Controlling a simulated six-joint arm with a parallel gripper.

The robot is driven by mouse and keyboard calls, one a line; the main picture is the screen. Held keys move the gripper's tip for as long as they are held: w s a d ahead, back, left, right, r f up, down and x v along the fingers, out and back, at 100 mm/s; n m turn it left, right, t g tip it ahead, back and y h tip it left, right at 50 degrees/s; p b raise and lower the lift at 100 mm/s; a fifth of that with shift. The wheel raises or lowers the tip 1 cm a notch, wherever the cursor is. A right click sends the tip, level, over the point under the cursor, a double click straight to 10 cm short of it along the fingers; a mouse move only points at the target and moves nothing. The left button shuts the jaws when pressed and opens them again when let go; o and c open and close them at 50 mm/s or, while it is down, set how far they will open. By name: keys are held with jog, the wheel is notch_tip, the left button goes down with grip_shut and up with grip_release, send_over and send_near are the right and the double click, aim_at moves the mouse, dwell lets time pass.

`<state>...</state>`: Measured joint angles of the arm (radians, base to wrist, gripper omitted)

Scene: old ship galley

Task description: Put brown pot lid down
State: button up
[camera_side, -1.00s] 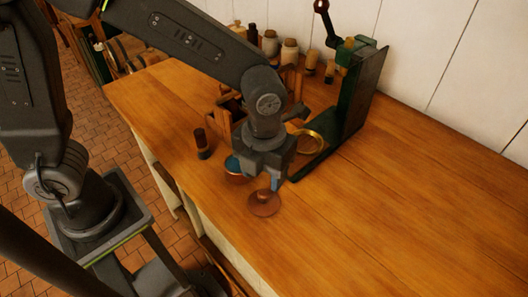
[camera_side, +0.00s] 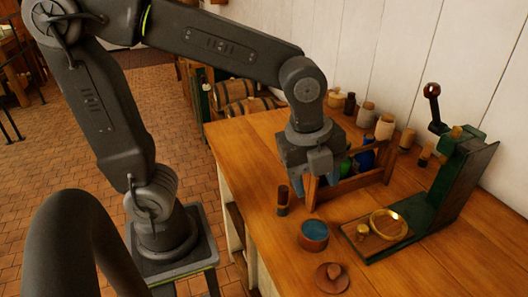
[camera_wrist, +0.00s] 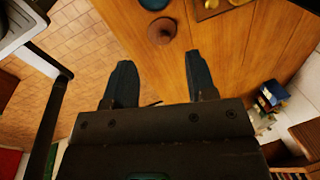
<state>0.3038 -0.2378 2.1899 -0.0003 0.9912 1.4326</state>
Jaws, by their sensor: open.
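The brown pot lid (camera_side: 332,278) lies flat on the wooden counter, knob up, near the bottom edge of the side view. In the wrist view, the lid (camera_wrist: 162,31) shows beyond my fingertips, apart from them. A small brown pot with a blue inside (camera_side: 313,235) stands uncovered just behind the lid; its blue part (camera_wrist: 153,3) is cut by the top edge of the wrist view. My gripper (camera_side: 310,180) is above the counter near the wooden rack, away from the lid. Its fingers (camera_wrist: 160,64) are spread apart with nothing between them.
A wooden rack (camera_side: 352,185) with bottles stands behind my gripper. A dark cylinder (camera_side: 283,201) stands left of the pot. A green press (camera_side: 447,190) with a brass dish (camera_side: 388,224) is at right. Jars (camera_side: 385,127) line the wall. The counter's right front is clear.

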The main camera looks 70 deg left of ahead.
jog(key=s+a+n+t, duration=0.1)
jog(key=s+a+n, duration=0.2)
jog(key=n, duration=0.7)
jog(key=s+a+r+n+t, duration=0.1)
jog(key=s+a+n+t, duration=0.1)
jog(key=a+n, duration=0.3)
jog(key=s+n, duration=0.1)
jog(key=n, duration=0.3)
jog(key=shift+a+r+n+t+y, duration=0.3)
jog(key=shift+n, duration=0.1)
